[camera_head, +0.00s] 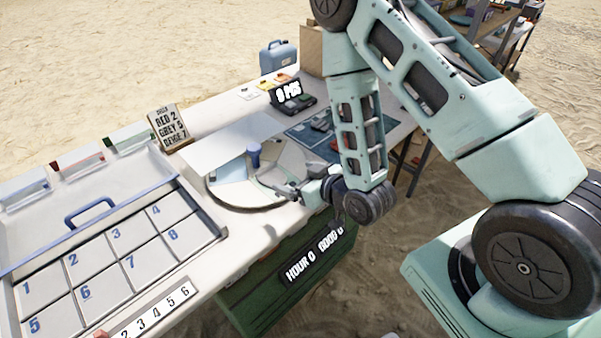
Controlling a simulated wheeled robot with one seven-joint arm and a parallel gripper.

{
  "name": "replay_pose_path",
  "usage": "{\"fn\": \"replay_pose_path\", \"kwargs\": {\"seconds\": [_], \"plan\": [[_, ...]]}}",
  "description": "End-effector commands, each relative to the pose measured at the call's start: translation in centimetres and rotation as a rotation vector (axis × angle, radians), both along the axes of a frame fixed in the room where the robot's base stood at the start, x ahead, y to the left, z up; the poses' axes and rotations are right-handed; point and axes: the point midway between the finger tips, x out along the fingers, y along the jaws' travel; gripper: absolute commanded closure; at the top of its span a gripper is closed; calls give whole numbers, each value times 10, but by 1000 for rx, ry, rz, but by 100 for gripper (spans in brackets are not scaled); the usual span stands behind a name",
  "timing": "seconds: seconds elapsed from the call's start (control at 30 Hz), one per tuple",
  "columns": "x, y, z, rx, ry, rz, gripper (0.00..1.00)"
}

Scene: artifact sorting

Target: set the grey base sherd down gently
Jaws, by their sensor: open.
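My gripper (283,189) is at the end of my arm, low over the front right part of a round disc-like stand (238,207) on the table. Its jaws are open. I cannot make out the grey base sherd for certain; a small greyish shape by the jaws is too small to tell from the fingers. Several dark grey pieces (321,125) lie on the blue mat (300,134) behind my arm, which hides part of the mat.
A tray with numbered cells (122,268) fills the left. A sign (167,127) reads red 2, grey 5, beige 7.

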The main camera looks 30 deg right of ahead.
Motion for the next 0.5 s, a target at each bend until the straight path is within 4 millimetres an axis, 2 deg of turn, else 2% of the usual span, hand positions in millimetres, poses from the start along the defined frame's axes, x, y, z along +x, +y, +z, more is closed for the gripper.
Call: {"fn": "replay_pose_path", "kwargs": {"seconds": [0.13, 0.27, 0.37, 0.5], "plan": [[3, 13, 8, -12, 48, 27, 10], [4, 39, 22, -42, 162, 78, 10], [-4, 62, 37, -78, 275, 124, 10], [-30, 88, 63, -137, 436, 185, 10]]}}
